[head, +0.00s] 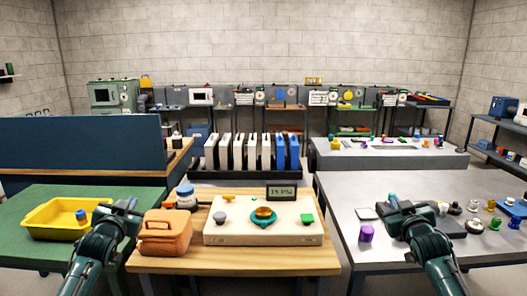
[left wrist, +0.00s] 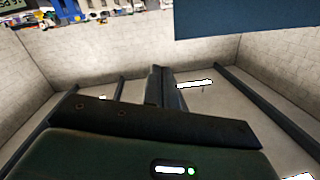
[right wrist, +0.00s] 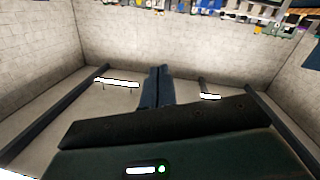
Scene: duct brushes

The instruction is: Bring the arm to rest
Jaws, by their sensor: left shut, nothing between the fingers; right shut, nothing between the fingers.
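My left arm comes in at the lower left of the head view, and its gripper (head: 125,207) is over the right side of the green table. In the left wrist view its fingers (left wrist: 161,88) are together with nothing between them. My right arm comes in at the lower right, and its gripper (head: 393,204) is over the grey table. In the right wrist view its fingers (right wrist: 157,88) are together and empty. Neither gripper holds anything. Exact heights above the tables are hard to tell.
A yellow tray (head: 45,222) stands by my left arm, an orange bag (head: 165,240) to its right. A cream panel (head: 225,237) lies on the wooden table. A purple cup (head: 366,233) and several small knobs flank my right gripper. A blue partition (head: 80,143) stands behind left.

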